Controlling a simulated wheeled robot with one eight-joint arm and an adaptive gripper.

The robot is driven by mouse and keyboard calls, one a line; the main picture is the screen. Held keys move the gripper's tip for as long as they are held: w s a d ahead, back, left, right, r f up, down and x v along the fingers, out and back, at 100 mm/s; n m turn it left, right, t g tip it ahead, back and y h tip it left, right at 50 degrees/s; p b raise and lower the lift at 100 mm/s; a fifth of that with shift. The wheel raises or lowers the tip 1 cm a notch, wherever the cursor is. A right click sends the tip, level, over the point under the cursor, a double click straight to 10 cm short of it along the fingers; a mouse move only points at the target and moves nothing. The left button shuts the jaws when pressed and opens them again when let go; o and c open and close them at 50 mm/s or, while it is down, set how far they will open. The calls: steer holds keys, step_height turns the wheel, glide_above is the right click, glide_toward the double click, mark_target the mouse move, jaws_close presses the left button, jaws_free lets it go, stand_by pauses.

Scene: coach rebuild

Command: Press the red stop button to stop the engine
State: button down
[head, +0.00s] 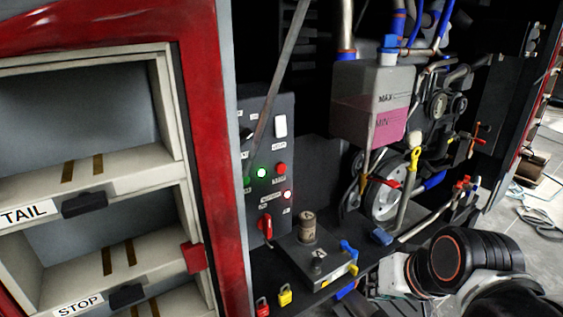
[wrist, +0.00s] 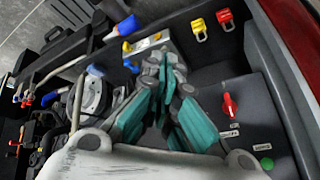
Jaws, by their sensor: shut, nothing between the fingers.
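The round red button (head: 281,168) is on the upright dark control panel (head: 284,108), right of a lit green button (head: 261,172). A small glowing red lamp (head: 287,194) is below it. My gripper (wrist: 164,66) shows in the wrist view with its teal-padded fingers together and empty. Its tips appear over the area of the grey battery-like box, apart from the panel. The wrist view shows a green button (wrist: 267,163) and a red rotary switch (wrist: 230,105) to the gripper's right; I cannot see the red button there. In the head view my arm is at lower right and the fingers cannot be made out.
The grey box (head: 314,252) with a tall terminal juts out below the panel. A diagonal rod (head: 283,65) crosses the panel's upper left. A coolant tank (head: 372,100), pulley (head: 383,198) and hoses are right. Yellow and red padlocks (head: 285,294) hang at the front edge.

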mark_target(281, 168)
steer(key=w+a+r+m+g+y+p, duration=0.2)
steer(key=w+a+r+m+y+p, duration=0.3)
steer(key=w+a+r+y+p, duration=0.5)
steer(key=w+r+p, duration=0.2)
steer(key=w, duration=0.1)
steer(key=shift+w+a+g+y, duration=0.15)
steer(key=shift+a+g+y, duration=0.15)
steer(key=shift+a+y, duration=0.1)
steer(key=shift+f, duration=0.1)
steer(key=w+a, duration=0.5)
steer(key=w, duration=0.2)
steer(key=shift+w+p, duration=0.15)
steer(key=shift+p, duration=0.15)
stand_by(1.0)
steer(key=shift+w+a, duration=0.15)
steer(key=shift+w, duration=0.15)
